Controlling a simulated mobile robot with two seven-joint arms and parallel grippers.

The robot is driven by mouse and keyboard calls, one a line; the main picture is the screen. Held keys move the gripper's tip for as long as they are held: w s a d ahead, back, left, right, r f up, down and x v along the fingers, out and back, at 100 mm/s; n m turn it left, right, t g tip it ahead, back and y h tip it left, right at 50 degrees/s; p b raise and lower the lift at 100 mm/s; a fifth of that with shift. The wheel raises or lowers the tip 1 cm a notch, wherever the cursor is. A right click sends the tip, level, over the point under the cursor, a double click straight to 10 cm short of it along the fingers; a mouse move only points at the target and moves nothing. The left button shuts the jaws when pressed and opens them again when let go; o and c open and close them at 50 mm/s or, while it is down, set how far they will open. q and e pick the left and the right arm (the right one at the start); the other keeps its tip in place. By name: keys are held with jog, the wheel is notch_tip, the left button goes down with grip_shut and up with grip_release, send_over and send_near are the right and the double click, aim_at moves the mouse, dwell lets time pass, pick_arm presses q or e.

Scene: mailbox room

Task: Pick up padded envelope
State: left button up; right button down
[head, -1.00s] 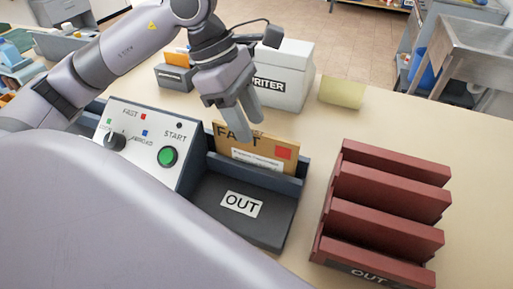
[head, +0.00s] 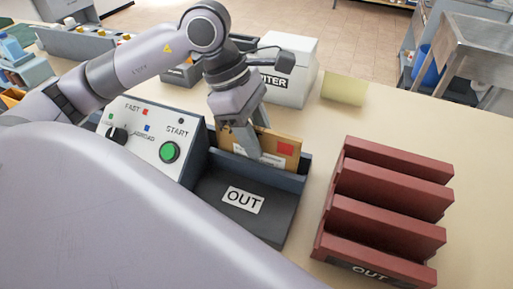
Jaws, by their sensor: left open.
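The padded envelope (head: 286,148) is tan with a red square and a white label. It stands upright in the slot behind the dark OUT tray (head: 282,218) of the machine. My left gripper (head: 254,142) is open and points down at the envelope. One finger passes in front of the envelope and covers part of its face and label. The other finger is partly hidden near the top edge. I cannot tell whether the fingers touch it. My right gripper is not in view.
A control panel (head: 140,146) with a green START button and a knob is left of the tray. A maroon slotted OUT rack (head: 388,205) stands to the right. A white box (head: 293,75) and a yellowish pad (head: 344,88) are behind. The table between is clear.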

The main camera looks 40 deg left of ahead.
pick_arm(q)
jog(key=shift+f, duration=0.1)
dwell(0.4)
grip_shut()
